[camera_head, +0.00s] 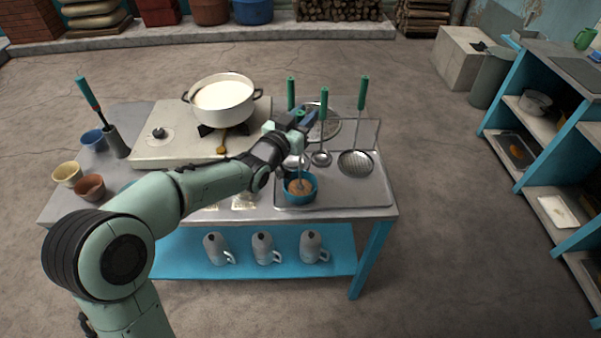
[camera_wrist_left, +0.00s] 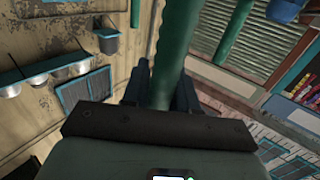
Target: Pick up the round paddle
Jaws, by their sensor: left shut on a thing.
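Several green-handled metal utensils stand at the right end of the metal table. The middle one has a green handle (camera_head: 324,98) and a small round head (camera_head: 321,158). The left utensil's lower part is partly hidden by my arm. My right gripper is not seen.
A white pot (camera_head: 222,103) stands on the stove (camera_head: 180,150) left of the gripper. A blue bowl (camera_head: 299,198) with brown contents is just below it. Small cups (camera_head: 68,174) stand at the table's left. Shelves (camera_head: 560,110) are at the far right; the floor between is clear.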

